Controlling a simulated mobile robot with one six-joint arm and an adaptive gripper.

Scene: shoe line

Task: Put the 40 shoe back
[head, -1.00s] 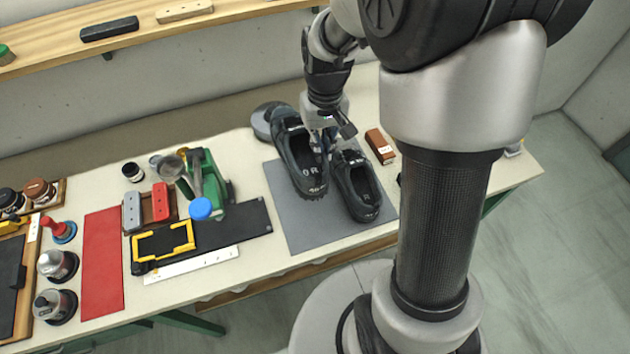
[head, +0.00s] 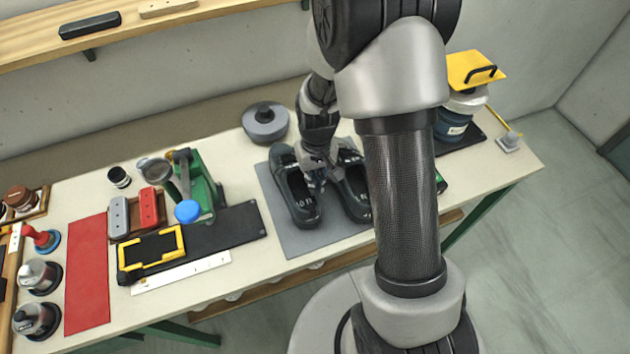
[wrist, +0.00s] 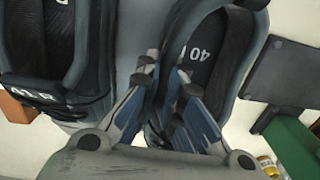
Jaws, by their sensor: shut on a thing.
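The 40 shoe (head: 297,192) is black, with white marks inside, and is the left of two shoes on the grey mat (head: 318,238). In the wrist view its insole (wrist: 212,50) reads 40. My gripper (head: 317,168) is between the two shoes and shut on the 40 shoe's side wall. In the wrist view the fingers (wrist: 165,88) straddle that rim. The shoe looks down on the mat, but contact under it is hidden. The other shoe (head: 351,190) stands beside it on the right and reads 41 R in the wrist view (wrist: 45,85). My arm partly hides it.
A grey round pot (head: 265,122) stands behind the mat. A green press (head: 205,185) and a black board (head: 235,225) lie left of it. A blue tub (head: 453,125) under a yellow plate (head: 474,70) stands at the right. The red mat (head: 88,275) is bare.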

